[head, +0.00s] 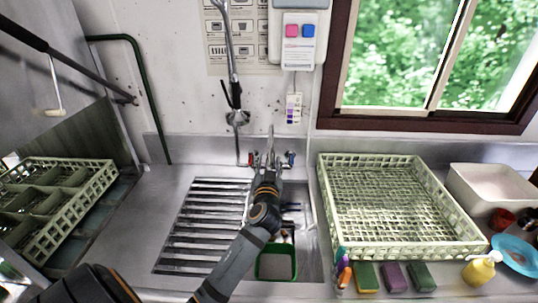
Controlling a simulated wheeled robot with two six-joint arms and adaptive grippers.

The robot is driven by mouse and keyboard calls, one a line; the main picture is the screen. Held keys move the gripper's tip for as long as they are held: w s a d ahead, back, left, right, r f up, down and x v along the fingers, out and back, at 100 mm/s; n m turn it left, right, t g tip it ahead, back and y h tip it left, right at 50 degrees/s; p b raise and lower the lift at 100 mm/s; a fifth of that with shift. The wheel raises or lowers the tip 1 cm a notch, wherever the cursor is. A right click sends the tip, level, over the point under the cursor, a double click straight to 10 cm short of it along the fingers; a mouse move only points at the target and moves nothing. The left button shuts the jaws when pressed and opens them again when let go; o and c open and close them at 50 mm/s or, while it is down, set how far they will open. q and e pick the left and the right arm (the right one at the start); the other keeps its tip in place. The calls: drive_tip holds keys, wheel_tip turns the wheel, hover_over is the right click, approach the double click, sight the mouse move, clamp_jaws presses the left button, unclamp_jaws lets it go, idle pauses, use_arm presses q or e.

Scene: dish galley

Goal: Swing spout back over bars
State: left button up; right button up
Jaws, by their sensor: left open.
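The tap (271,143) stands at the back of the sink, a slim silver upright between a red-marked handle and a blue-marked handle (290,158). My left gripper (267,178) is open just in front of it, at the end of an arm reaching up from the bottom. The gripper and wrist cover the tap's lower part, so I cannot tell exactly where the spout points or whether the fingers touch it. The metal bars (205,226) lie left of the arm. The open basin (303,222) is to the right. My right gripper is out of view.
A green tub (276,264) sits in the basin. A hanging spray hose (232,60) comes down above the tap. A pale crate (330,215) stands right, with sponges (394,277) and a yellow bottle (481,268) in front. A divided rack (95,190) stands left.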

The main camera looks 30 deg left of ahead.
use_arm(q)
drive_tip(key=shift+w+a+r, duration=0.1)
drive_tip(key=shift+w+a, duration=0.25)
drive_tip(key=shift+w, duration=0.3)
clamp_jaws()
